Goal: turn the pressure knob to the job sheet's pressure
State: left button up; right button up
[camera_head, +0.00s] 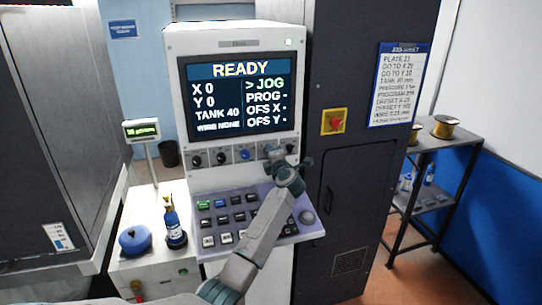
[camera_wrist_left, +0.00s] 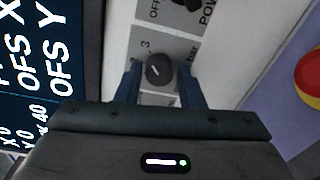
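The pressure knob (camera_wrist_left: 160,70) is a small dark round knob with a light pointer mark, on a grey plate marked "3" and "bar" in the left wrist view. My left gripper (camera_wrist_left: 160,75) is open, with one blue finger on either side of the knob and a narrow gap on each side. In the head view my left gripper (camera_head: 275,157) is at the knob row under the screen and hides this knob. The job sheet (camera_head: 400,85) hangs on the dark cabinet at right; its pressure line is too small to read surely. My right gripper is not in view.
The screen (camera_head: 241,95) reads READY, with JOG marked. Other knobs (camera_head: 221,158) sit in the same row, with a power knob beside the pressure one. A purple keypad (camera_head: 260,222) lies below. A red button on a yellow plate (camera_head: 334,121) is at right.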

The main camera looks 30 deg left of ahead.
pick_arm(q)
jog(key=shift+o, duration=1.1)
jog(key=b+v, duration=0.4)
jog(key=v, duration=0.6)
jog(key=shift+s+d, duration=0.3)
